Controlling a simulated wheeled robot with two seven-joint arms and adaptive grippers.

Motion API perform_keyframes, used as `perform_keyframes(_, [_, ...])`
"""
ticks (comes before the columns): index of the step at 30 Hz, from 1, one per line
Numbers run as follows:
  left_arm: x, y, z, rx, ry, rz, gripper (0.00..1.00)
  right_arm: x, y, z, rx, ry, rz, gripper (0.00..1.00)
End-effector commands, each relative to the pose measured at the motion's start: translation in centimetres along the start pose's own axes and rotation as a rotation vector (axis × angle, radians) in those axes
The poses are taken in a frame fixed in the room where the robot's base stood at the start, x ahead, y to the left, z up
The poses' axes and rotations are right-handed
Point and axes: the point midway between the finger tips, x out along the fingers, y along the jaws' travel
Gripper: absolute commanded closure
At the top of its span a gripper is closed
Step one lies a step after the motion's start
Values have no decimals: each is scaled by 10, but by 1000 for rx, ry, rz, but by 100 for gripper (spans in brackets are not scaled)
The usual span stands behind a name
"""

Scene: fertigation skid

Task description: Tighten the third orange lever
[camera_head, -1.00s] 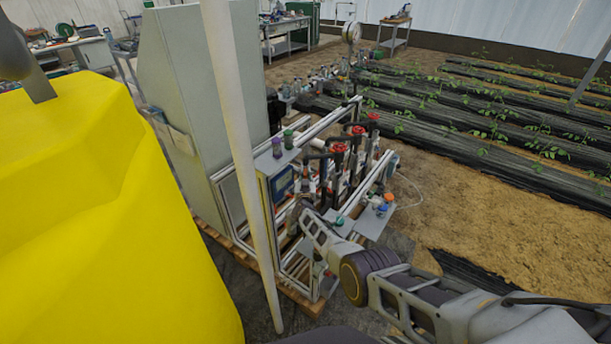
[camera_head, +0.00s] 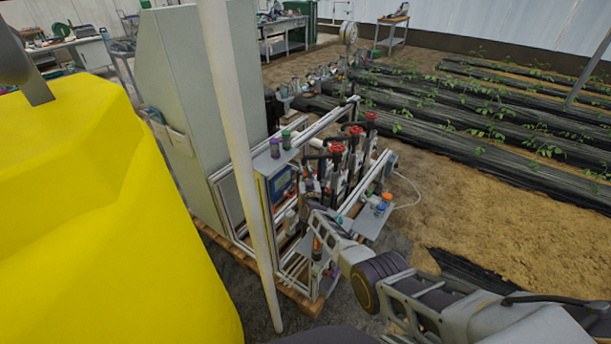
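My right gripper (camera_head: 311,208) reaches in from the lower right to the front of the fertigation skid (camera_head: 292,262). Its fingers are small and dark against the pipework, so I cannot tell whether they are open or shut, or whether they touch anything. A small orange part (camera_head: 317,245) shows just beside the gripper, low on the skid; it may be one of the orange levers. I cannot make out a row of orange levers or pick out the third. My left gripper is not in view.
Red handwheels (camera_head: 337,148) top the skid's dark valves. An orange-capped bottle (camera_head: 383,205) stands on a small shelf right of the gripper. A white post (camera_head: 240,150) and a large yellow tank (camera_head: 110,220) stand at the left. Bare soil (camera_head: 480,215) lies right.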

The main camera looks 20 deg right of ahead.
Motion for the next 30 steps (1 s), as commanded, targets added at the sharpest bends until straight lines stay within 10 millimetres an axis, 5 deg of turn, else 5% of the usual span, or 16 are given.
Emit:
perform_keyframes(3, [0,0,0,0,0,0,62,0,0,0,0,0,0,64])
perform_keyframes(30, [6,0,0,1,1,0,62,1,-8,0,5,2,113,64])
